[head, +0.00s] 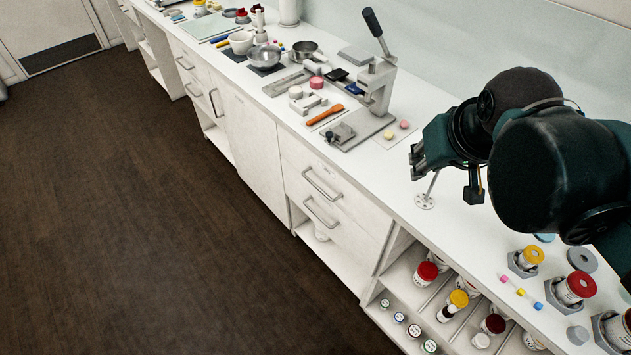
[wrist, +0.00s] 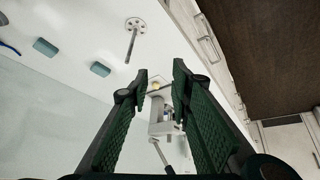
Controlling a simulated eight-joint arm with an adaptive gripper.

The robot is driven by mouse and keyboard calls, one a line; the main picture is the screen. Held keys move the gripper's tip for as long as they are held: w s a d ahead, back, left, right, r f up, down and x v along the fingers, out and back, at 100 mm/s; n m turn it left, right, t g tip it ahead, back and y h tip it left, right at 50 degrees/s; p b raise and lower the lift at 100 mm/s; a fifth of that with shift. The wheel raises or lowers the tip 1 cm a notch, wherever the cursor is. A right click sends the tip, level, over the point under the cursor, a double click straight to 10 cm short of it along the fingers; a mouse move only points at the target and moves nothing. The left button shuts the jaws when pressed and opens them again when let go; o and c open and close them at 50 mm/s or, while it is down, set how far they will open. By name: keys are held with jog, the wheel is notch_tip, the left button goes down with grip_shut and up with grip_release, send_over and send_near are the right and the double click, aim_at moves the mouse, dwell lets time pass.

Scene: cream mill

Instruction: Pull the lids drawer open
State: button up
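Two stacked white drawer fronts with bar handles stand below the middle of the counter in the head view, an upper one (head: 345,196) and a lower one (head: 347,233). Both look shut. Their labels are too small to read, so I cannot tell which is the lids drawer. Further left, more fronts with handles (head: 185,63) also look shut. My gripper (head: 417,160) is above the counter, to the right of the drawers and apart from their handles. In the wrist view my gripper (wrist: 160,76) has its fingers apart with nothing held between them. A handle (wrist: 207,40) shows at upper right there.
A lever press (head: 378,80) stands on the white counter (head: 455,225). A small rod on a perforated disc (head: 425,201) stands below my gripper. Open shelves (head: 405,290) with jars lie right of the drawers. The dark floor (head: 150,220) before the drawers is clear.

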jog(key=w+a+r+n+g+p, duration=0.2)
jog(key=w+a+n+g, duration=0.15)
jog(key=w+a, duration=0.75)
jog(key=n+g+h+p, duration=0.1)
jog(key=n+h+p, duration=0.1)
jog(key=n, duration=0.2)
send_over(316, 185)
jog(key=s+a, duration=0.1)
jog(key=s, duration=0.1)
jog(key=s+a+f+x, duration=0.1)
jog(key=s+a+x, duration=0.1)
jog(key=x, duration=1.1)
jog(key=s+a+x, duration=0.2)
jog(key=x, duration=1)
jog(key=shift+w+f, duration=0.35)
jog(key=shift+f, duration=0.45)
jog(key=shift+f, duration=0.15)
jog(key=shift+b+x, duration=0.85)
jog(key=shift+x, duration=2.85)
grip_shut()
